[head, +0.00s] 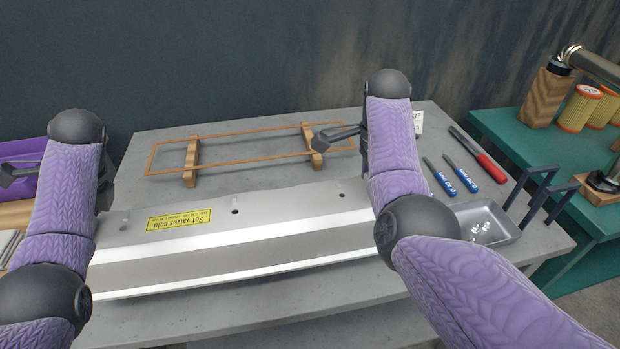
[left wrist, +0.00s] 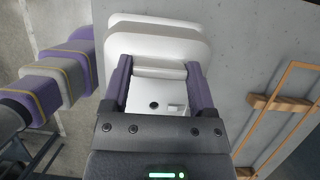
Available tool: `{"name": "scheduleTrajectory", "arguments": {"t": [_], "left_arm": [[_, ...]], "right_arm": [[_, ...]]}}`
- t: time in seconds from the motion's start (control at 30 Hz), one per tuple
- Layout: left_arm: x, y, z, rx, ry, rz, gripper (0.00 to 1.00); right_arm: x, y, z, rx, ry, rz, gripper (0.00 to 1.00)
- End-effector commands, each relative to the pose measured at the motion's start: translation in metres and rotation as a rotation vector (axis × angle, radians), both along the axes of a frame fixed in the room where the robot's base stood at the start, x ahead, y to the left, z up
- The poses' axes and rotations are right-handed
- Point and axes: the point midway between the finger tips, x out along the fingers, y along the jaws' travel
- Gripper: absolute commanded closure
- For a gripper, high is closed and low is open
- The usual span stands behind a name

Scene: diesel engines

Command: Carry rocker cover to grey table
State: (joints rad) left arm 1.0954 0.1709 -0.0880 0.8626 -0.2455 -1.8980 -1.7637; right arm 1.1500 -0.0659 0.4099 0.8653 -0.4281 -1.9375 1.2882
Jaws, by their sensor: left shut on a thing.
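The rocker cover (head: 235,225) is a long silver shell with a yellow "Set valves cold" label. It lies level across the front of the grey table top (head: 300,315), between my two arms. I cannot tell whether it touches the top. In the left wrist view my left gripper (left wrist: 160,85) has its purple fingers on both sides of the pale end of the cover (left wrist: 158,45), shut on it. My right arm comes down at the cover's right end, and its fingertips are hidden behind the arm, so their state does not show.
A thin orange gasket frame (head: 229,134) rests on wooden blocks (head: 191,162) behind the cover. A green bench (head: 540,147) with filters (head: 580,107) stands beyond. A purple bin (head: 22,149) is at left.

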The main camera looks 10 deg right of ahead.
Motion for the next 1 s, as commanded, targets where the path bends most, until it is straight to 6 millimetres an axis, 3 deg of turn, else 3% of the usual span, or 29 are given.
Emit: {"name": "scheduleTrajectory", "arguments": {"t": [0.47, 0.9, 0.93, 1.0], "left_arm": [[0.0, 0.0, -0.009, 0.001, 0.001, 0.0, 1.0], [0.001, 0.0, -0.059, 0.002, 0.017, 0.0, 1.0], [0.001, 0.0, -0.054, 0.001, 0.017, 0.0, 0.2], [0.001, 0.0, -0.052, 0.001, 0.017, 0.001, 0.05]], "right_arm": [[0.0, 0.0, -0.009, -0.001, 0.001, -0.001, 1.0], [0.001, 0.0, -0.059, -0.001, 0.018, -0.001, 1.0], [0.001, 0.0, -0.054, -0.001, 0.018, -0.001, 0.2], [0.001, 0.0, -0.052, 0.0, 0.017, -0.001, 0.05]]}}
